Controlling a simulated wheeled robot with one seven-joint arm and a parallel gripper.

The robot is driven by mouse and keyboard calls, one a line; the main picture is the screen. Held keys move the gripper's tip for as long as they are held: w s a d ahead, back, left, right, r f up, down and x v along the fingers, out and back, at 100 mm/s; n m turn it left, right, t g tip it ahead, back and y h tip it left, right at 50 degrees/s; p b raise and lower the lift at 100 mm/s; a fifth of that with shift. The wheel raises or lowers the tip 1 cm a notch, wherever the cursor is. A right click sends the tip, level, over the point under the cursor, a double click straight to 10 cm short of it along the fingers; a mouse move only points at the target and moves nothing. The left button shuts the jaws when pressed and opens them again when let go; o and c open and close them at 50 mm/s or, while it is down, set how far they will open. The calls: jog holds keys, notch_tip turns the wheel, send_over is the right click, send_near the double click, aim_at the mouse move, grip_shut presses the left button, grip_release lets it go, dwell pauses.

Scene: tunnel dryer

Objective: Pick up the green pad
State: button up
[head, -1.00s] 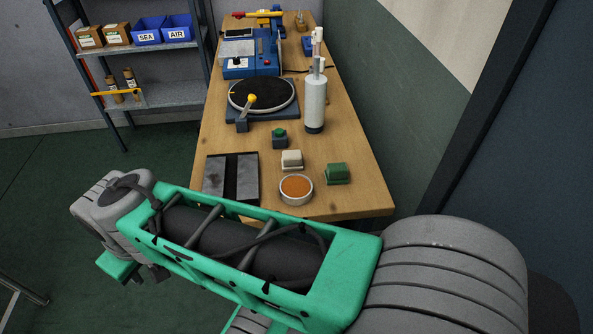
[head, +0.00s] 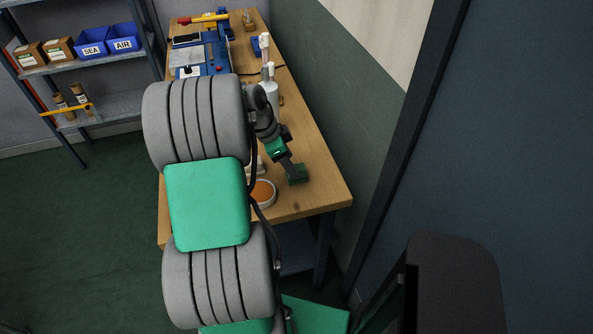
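The green pad (head: 299,176) sits near the front right of the wooden table, to the right of the round dish. My gripper (head: 289,167) is at the pad, reaching down from the upper left, and its dark fingers overlap the pad's upper left side. The fingers are too small and too much in line to tell whether they are open or shut on the pad, and whether the pad is lifted cannot be told.
The dish with an orange surface (head: 263,193) is close by on the left; a whitish block (head: 261,166) shows partly behind my arm. A green wall and dark post (head: 412,130) bound the right side.

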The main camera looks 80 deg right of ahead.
aim_at(297, 167)
jog(key=x, duration=0.2)
jog(key=p+x, duration=0.1)
jog(key=x, duration=0.1)
jog(key=shift+s+d+f, duration=0.1)
jog(key=shift+s+d, duration=0.1)
jog(key=shift+s, duration=0.15)
jog(key=c, duration=1.3)
jog(key=shift+r, duration=0.4)
jog(key=v, duration=0.1)
jog(key=b+v, duration=0.1)
jog(key=v, duration=0.1)
jog(key=shift+s+a+r+b, duration=0.1)
jog(key=shift+s+r+b, duration=0.1)
jog(key=shift+s+b, duration=0.1)
jog(key=w+a+r+b, duration=0.1)
jog(key=a+r, duration=0.2)
jog(key=a, duration=0.1)
jog(key=w+a+r, duration=0.1)
jog(key=a+r, duration=0.2)
jog(key=a, duration=0.1)
jog(key=w+a+r+b, duration=0.1)
jog(key=a+r, duration=0.2)
jog(key=a, duration=0.2)
jog(key=shift+b, duration=0.3)
